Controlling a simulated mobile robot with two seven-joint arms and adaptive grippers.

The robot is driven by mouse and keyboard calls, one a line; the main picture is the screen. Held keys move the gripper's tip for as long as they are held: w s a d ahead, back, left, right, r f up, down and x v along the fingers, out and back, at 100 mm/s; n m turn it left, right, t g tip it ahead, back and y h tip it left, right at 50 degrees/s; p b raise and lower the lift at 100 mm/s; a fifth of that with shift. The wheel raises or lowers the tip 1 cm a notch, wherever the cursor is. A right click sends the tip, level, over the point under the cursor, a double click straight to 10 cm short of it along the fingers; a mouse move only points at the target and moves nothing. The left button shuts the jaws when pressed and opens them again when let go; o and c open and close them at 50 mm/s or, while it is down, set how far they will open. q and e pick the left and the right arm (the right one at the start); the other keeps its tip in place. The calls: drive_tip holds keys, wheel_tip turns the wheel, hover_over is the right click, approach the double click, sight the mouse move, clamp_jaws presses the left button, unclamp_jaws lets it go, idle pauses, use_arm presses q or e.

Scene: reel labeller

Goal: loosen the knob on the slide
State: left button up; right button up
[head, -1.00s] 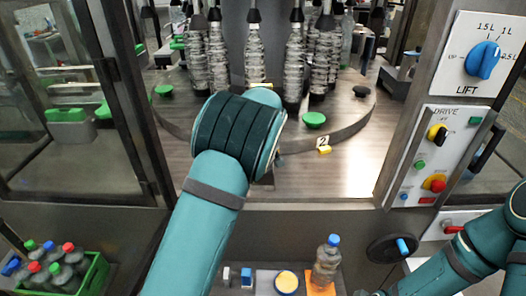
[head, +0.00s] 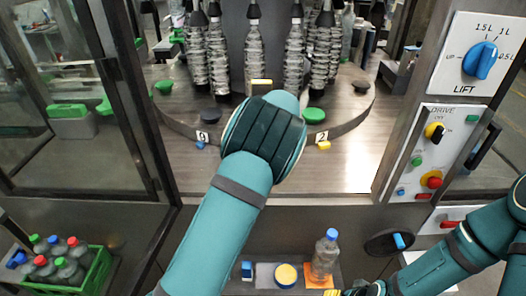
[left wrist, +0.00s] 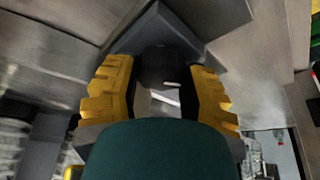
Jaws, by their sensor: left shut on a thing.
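My left gripper (left wrist: 160,78) has its two yellow fingers either side of a dark rounded knob-like piece (left wrist: 157,64) in the left wrist view. It is shut on this piece, set against grey metal parts. I cannot tell for sure that it is the slide's knob. In the head view, my left wrist hides the gripper and this piece, in front of the round turntable (head: 345,125). My right gripper (head: 345,292) shows only as a yellow and black bit at the bottom edge, below the handwheel (head: 378,244); its opening is not clear.
Several ribbed clear bottles (head: 295,55) hang above the turntable, which bears green and dark discs. A control panel (head: 435,155) and lift dial (head: 481,60) stand at right.

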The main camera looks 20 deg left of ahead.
use_arm(q)
drive_tip(key=shift+s+f, duration=0.1)
drive_tip(key=shift+f, duration=0.05)
drive_tip(key=o, duration=1.2)
drive_tip(key=shift+d+r, duration=0.1)
drive_tip(key=shift+r, duration=0.45)
drive_tip(key=v, duration=1.1)
